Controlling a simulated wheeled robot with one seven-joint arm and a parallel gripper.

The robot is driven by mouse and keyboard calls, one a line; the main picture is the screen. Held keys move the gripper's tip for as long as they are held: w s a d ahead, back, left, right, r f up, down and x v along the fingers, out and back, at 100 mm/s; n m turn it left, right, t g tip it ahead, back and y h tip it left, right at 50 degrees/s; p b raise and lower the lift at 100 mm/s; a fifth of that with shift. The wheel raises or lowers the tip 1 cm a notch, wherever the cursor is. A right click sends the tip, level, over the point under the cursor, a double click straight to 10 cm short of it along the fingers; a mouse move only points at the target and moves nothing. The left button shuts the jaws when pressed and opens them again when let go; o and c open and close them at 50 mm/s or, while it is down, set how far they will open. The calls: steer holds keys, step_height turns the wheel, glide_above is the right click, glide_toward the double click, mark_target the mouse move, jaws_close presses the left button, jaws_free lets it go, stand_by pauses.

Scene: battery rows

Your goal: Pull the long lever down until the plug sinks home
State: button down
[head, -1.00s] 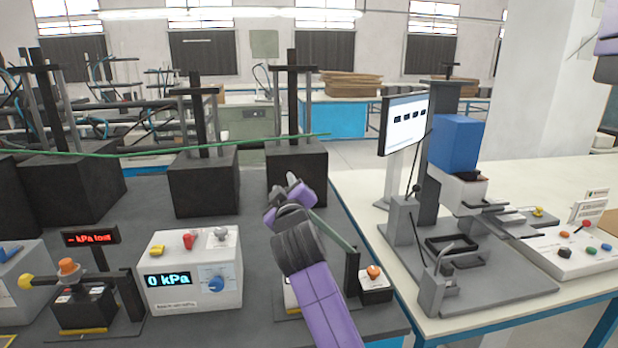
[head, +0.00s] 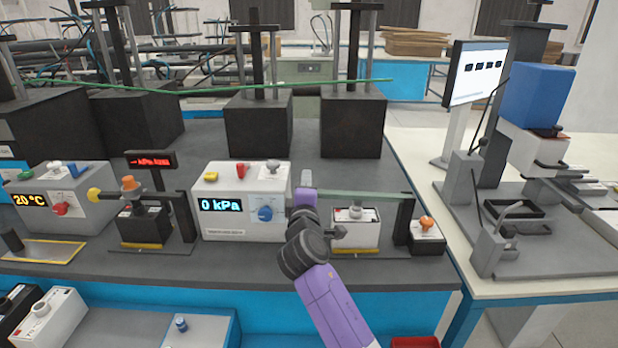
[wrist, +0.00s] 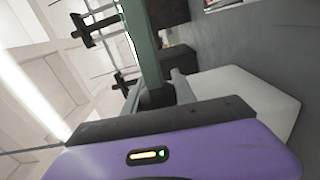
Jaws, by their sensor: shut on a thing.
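The long lever (head: 365,196) is a grey-green bar, close to level in the head view. Its right end meets a dark post (head: 404,220). My gripper (head: 306,191) is shut on its left end. In the wrist view the green bar (wrist: 143,45) runs up from behind the dark part of my gripper. Below the lever stands a white block (head: 356,236) with a grey round cap (head: 356,212), perhaps the plug. I cannot tell whether the lever touches the cap or how deep it sits. My wrist hides part of the block's left side.
A white box reading 0 kPa (head: 240,207) stands close left of my gripper. A small box with an orange knob (head: 426,223) is right of the post. Further left is another lever stand with an orange-topped block (head: 130,185). Dark blocks (head: 352,125) stand behind.

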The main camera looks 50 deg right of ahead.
steer(key=shift+f+n, duration=0.3)
steer(key=shift+f, duration=0.85)
steer(key=c, duration=1)
jaws_free()
steer(key=v, duration=0.8)
steer(key=shift+b, duration=0.4)
